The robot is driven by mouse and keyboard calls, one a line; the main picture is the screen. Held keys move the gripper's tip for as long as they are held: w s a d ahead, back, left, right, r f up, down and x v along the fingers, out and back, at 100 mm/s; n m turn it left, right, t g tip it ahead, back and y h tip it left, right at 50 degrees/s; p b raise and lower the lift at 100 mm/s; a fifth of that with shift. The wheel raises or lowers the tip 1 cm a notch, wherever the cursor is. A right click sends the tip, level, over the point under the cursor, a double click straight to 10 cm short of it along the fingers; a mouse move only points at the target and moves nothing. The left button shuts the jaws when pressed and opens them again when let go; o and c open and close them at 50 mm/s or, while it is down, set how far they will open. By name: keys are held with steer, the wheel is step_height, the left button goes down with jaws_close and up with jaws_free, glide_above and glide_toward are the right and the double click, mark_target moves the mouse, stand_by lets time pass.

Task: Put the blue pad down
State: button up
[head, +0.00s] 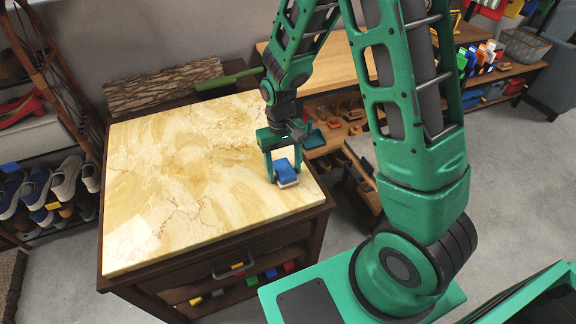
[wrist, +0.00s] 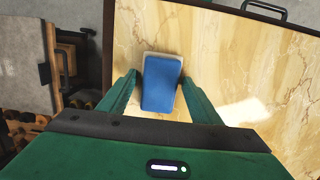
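The blue pad (head: 286,171) has a pale underside and lies at the right edge of the marble-look tabletop (head: 190,180). It appears to rest on the surface, though its contact is hard to see. My gripper (head: 283,172) points down over it, with one finger on either side. In the wrist view, the pad (wrist: 161,83) sits between the fingertips of my gripper (wrist: 160,78). A narrow gap shows at the left finger and a smaller one at the right, so the fingers look open around the pad.
Most of the tabletop left of the pad is clear. A wooden bench (head: 335,62) stands behind to the right. Shoes (head: 50,185) fill a rack at left.

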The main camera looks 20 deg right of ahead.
mark_target(283, 165)
steer(key=shift+o, duration=0.2)
steer(key=shift+r, duration=0.1)
step_height(283, 165, up, 12)
steer(key=w, duration=0.1)
steer(key=shift+w, duration=0.2)
steer(key=s+d+r+m, duration=0.3)
steer(key=s+d+r, duration=0.4)
steer(key=s+d, duration=0.3)
steer(key=s+d+r+m, duration=0.1)
steer(key=s+d, duration=0.3)
steer(key=s, duration=0.3)
steer(key=s+d+r+m+t, duration=0.1)
steer(key=s+d+m, duration=0.1)
steer(key=s+d, duration=0.3)
steer(key=s, duration=0.2)
steer(key=shift+s+r, duration=0.25)
steer(key=shift+s, duration=0.1)
steer(key=shift+a, duration=0.1)
steer(key=shift+w+f, duration=0.25)
steer(key=shift+w, duration=0.4)
